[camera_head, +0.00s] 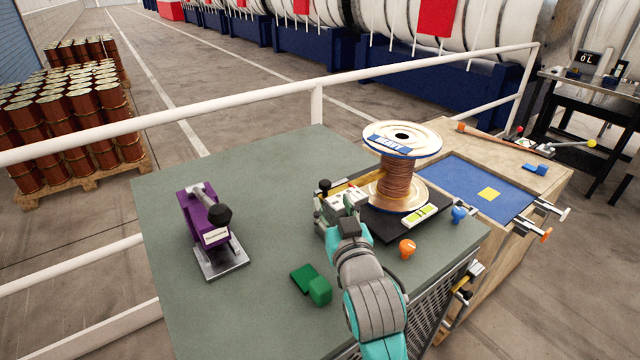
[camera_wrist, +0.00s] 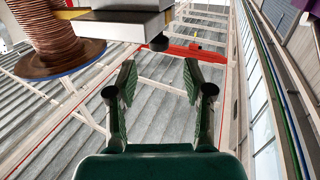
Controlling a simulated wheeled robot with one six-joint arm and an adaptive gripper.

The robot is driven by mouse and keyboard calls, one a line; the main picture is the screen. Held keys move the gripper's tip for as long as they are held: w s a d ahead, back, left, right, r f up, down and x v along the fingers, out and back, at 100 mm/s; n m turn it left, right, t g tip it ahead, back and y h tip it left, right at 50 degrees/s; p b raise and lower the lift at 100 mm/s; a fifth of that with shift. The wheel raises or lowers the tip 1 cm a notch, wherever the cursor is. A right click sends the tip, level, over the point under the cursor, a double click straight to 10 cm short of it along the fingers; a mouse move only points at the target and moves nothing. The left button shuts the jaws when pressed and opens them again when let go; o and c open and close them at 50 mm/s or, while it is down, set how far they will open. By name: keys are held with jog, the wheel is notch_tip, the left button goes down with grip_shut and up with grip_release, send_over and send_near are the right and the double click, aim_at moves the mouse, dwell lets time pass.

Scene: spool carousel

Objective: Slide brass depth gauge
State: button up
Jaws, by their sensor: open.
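A brass-coloured strip (camera_head: 352,184), which looks like the depth gauge, runs along the left side of the spool's black base, behind a pale grey block (camera_head: 338,203) with a black knob (camera_head: 324,186). A yellowish piece (camera_wrist: 72,13) also shows at the top left of the wrist view, by a grey block (camera_wrist: 122,24). The copper-wound spool (camera_head: 398,185) stands upright on the base. My gripper (camera_wrist: 158,78) is open, with nothing between its fingers. A dark round knob sits just beyond the fingertips in the wrist view. In the head view my wrist hides part of the block.
A purple tool (camera_head: 204,212) stands on the left of the green-grey table (camera_head: 270,180). A green block (camera_head: 318,290), an orange knob (camera_head: 407,248) and a blue knob (camera_head: 459,214) are near my arm. A white rail (camera_head: 316,103) runs behind. The table's middle left is clear.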

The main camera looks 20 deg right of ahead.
aim_at(327, 187)
jog(key=w, duration=0.8)
jog(key=shift+d, duration=0.4)
grip_shut()
